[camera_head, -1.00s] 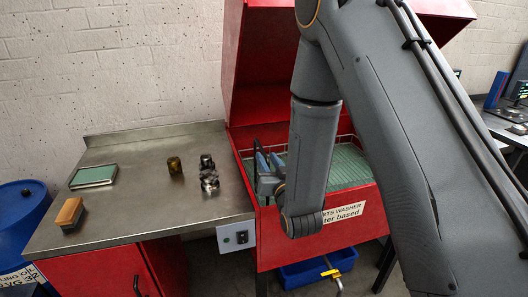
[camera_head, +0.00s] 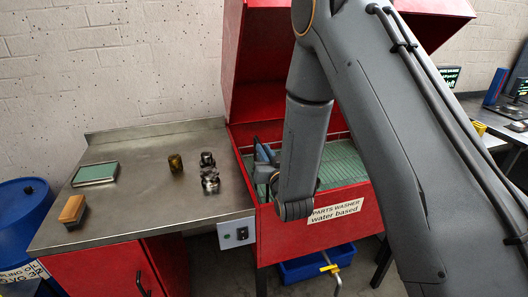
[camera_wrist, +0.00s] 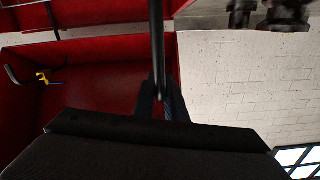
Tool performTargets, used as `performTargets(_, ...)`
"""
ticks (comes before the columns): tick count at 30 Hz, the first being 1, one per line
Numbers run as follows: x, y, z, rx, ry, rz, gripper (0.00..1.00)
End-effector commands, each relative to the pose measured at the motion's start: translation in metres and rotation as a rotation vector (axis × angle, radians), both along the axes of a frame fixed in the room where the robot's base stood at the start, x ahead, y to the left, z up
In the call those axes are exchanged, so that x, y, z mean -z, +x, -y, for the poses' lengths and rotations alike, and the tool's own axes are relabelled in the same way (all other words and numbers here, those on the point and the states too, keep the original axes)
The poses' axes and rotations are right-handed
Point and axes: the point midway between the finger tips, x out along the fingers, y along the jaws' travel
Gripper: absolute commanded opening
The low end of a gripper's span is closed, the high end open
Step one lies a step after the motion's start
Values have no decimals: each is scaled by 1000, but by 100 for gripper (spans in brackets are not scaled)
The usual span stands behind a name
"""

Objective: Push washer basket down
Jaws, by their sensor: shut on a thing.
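The red parts washer (camera_head: 275,250) stands at centre with its hood raised. The wire basket's rim (camera_head: 338,135) shows at the top of the tank, around a green gridded surface (camera_head: 345,165). My gripper (camera_head: 264,155) is at the left side of the tank, partly hidden by my forearm. In the wrist view my gripper's fingers (camera_wrist: 163,105) are shut around a dark upright bar (camera_wrist: 157,45), which looks like the basket handle. My arm hides much of the basket, and how deep it sits cannot be told.
A steel bench (camera_head: 130,215) on the left holds dark metal parts (camera_head: 209,175), a brass cylinder (camera_head: 175,163), a green-topped tray (camera_head: 95,173) and a brush (camera_head: 73,209). A blue bin (camera_head: 310,266) is under the washer. A blue drum (camera_head: 20,220) stands at far left.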

Motion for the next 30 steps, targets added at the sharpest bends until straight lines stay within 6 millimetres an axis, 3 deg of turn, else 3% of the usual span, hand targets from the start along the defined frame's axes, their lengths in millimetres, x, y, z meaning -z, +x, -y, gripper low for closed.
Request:
performTargets(5, 5, 0, -1, -2, 1, 0, 0)
performTargets(15, 44, 0, -1, -2, -1, -6, 0)
performTargets(25, 43, -1, -2, -3, 1, -2, 0)
performTargets(26, 43, -1, -2, -3, 1, -2, 13)
performTargets(27, 43, -1, -2, -3, 1, -1, 20)
performTargets(30, 43, -1, -1, -2, 1, -1, 28)
